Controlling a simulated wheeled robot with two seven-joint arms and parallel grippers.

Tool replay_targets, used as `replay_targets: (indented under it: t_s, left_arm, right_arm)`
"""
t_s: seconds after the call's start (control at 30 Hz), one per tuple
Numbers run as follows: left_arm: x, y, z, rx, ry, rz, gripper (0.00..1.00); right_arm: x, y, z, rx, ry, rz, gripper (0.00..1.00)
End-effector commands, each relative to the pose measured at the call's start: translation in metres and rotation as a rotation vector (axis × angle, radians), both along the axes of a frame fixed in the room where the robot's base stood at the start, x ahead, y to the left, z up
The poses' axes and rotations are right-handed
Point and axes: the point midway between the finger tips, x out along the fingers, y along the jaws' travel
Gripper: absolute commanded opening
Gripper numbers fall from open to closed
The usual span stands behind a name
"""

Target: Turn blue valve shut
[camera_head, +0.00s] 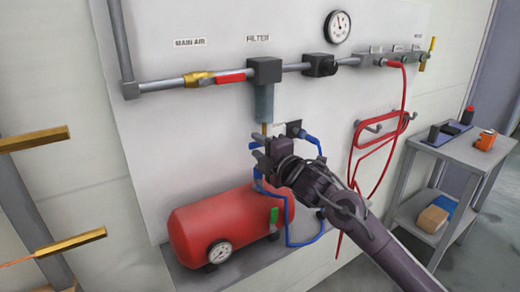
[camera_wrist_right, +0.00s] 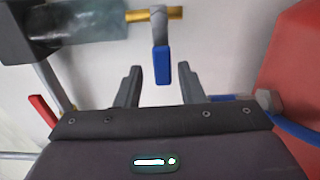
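The blue valve handle (camera_wrist_right: 162,65) hangs down from a brass fitting (camera_wrist_right: 155,14) below the filter bowl, in the right wrist view. My right gripper (camera_wrist_right: 160,82) is open, with its two fingers apart. The blue handle shows between the fingertips or just beyond them, and no contact is visible. In the head view my right gripper (camera_head: 257,148) is just under the filter (camera_head: 264,100) and hides most of the blue valve. My left gripper is not in view.
A red air tank (camera_head: 225,228) with a gauge stands below the gripper. Blue hose (camera_head: 308,142) runs behind and right of my wrist. A red hose (camera_head: 402,100) hangs on the panel. A grey cart (camera_head: 455,152) with small items stands at right.

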Motion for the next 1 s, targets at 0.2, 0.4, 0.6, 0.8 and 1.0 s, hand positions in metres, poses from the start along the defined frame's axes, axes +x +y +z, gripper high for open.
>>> replay_targets:
  t_s: [0.2,0.4,0.6,0.8,1.0]
  left_arm:
    - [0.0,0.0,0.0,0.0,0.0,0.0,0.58]
    - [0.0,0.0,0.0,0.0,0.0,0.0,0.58]
    - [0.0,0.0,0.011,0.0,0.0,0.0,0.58]
    - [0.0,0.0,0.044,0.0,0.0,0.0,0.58]
    - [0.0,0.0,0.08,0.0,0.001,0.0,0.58]
  right_arm:
    - [0.0,0.0,-0.007,-0.008,0.011,0.001,0.39]
    - [0.0,0.0,-0.009,-0.009,0.013,0.001,0.39]
    - [0.0,0.001,-0.003,0.033,0.046,0.001,0.39]
    - [0.0,0.0,0.014,0.204,0.17,0.001,0.39]
    - [0.004,-0.004,0.031,0.437,0.331,0.001,0.39]
